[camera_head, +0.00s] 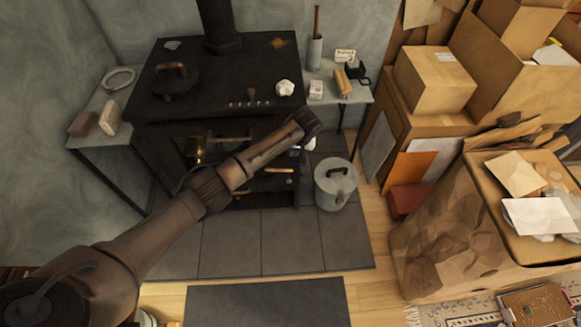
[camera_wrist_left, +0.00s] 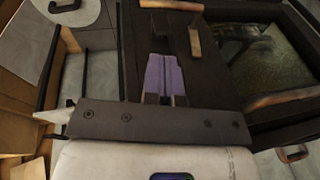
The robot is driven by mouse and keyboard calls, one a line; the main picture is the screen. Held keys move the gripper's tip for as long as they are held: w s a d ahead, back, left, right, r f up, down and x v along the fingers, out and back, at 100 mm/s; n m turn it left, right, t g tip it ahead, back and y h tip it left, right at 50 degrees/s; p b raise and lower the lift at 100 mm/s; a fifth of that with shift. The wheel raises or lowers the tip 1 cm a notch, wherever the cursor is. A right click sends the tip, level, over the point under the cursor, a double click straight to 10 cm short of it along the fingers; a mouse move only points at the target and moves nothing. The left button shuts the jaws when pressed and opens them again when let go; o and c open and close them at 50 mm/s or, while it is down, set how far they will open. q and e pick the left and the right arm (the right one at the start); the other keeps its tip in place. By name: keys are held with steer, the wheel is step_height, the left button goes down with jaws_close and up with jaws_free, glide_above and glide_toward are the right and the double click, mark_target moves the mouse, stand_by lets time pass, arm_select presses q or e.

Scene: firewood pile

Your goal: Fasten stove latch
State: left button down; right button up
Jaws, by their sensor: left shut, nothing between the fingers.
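The black stove (camera_head: 160,108) stands at the back, with a glass door pane (camera_head: 193,150) partly hidden behind my left arm. The pane (camera_wrist_left: 250,58) also shows in the left wrist view, at the right. I cannot tell whether the door is fully closed. Wooden handles show on the stove front, including one bar (camera_head: 235,139) and a lower one (camera_head: 279,170). My left gripper (camera_head: 304,144) is at the right part of the stove front. In the wrist view its purple-grey fingers (camera_wrist_left: 165,78) are together and empty, close to an upright wooden handle (camera_wrist_left: 195,40). Contact is unclear.
A lidded metal bucket (camera_head: 336,186) stands on the tiles just right of my gripper. Side tables (camera_head: 105,135) flank the stove. Cardboard boxes (camera_head: 434,79) and a large paper sack (camera_head: 450,220) fill the right. The tiled floor (camera_head: 290,240) in front is clear.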

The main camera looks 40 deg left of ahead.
mark_target(284, 169)
arm_select(q)
steer(key=shift+n, duration=0.5)
steer(key=b+x, duration=0.7)
steer(key=x, duration=0.6)
steer(key=shift+b, duration=0.35)
steer(key=shift+f, duration=0.4)
steer(key=shift+a+f+b, duration=0.1)
steer(key=shift+b, duration=0.2)
